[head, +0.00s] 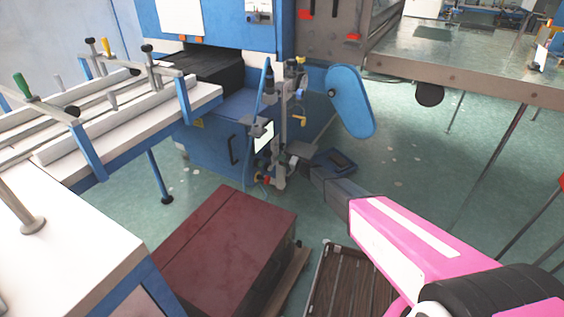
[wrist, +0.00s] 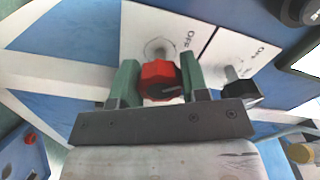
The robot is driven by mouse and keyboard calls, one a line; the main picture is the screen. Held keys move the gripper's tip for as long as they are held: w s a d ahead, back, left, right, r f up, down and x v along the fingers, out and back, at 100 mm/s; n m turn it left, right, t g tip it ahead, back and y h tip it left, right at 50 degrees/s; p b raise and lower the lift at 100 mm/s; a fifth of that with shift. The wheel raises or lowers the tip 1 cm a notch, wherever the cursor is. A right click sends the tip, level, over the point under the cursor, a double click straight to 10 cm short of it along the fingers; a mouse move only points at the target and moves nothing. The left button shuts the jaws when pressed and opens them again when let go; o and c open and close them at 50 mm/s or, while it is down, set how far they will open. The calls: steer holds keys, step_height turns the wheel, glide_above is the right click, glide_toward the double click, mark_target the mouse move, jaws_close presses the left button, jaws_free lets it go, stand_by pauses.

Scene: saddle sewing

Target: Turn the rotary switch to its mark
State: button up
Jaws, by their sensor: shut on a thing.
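The red rotary switch (wrist: 160,80) sits on a white label plate (wrist: 138,30) marked "OFF" in the wrist view. My gripper (wrist: 159,76) has its two green fingers on either side of the red knob, shut on it. The knob's front has a dark face; its pointer and the mark cannot be made out clearly. In the head view my pink arm (head: 410,240) reaches from the lower right to the blue machine's lower front.
A second, black switch (wrist: 240,88) with its own "OFF" plate is close to the right finger. In the head view a dark red box (head: 225,235) and a crate (head: 345,285) stand below, and a blue rounded guard (head: 350,100) is above the arm.

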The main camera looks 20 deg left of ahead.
steer(key=m, duration=0.8)
steer(key=shift+m, duration=0.3)
steer(key=m, duration=0.4)
steer(key=shift+m, duration=2.2)
steer(key=o, duration=0.9)
steer(key=shift+d, duration=0.15)
